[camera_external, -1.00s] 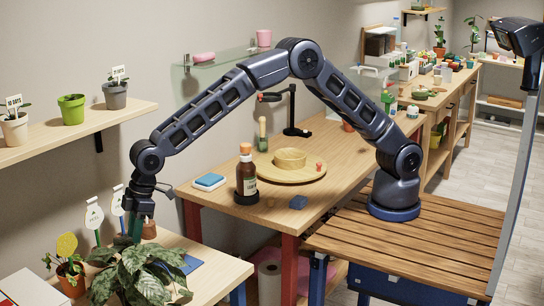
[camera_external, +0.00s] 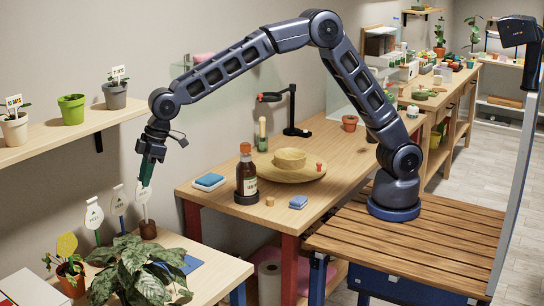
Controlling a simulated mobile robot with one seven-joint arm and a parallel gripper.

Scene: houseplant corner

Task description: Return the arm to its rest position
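My gripper (camera_external: 144,184) points down at the left, its dark green fingers in the air above the low plant table (camera_external: 225,268). Just below the fingertips is a white plant label (camera_external: 142,199) standing in a small brown pot (camera_external: 148,230). I cannot tell whether the fingertips touch the label or only overlap it in the picture. The fingers look close together, but their gap is not clear. My arm is raised and stretched left from its base on the slatted wooden platform (camera_external: 440,240).
A wall shelf (camera_external: 75,134) with several pots is at the left. The workbench (camera_external: 225,212) under my arm holds a brown bottle (camera_external: 246,178) and a round board (camera_external: 275,170).

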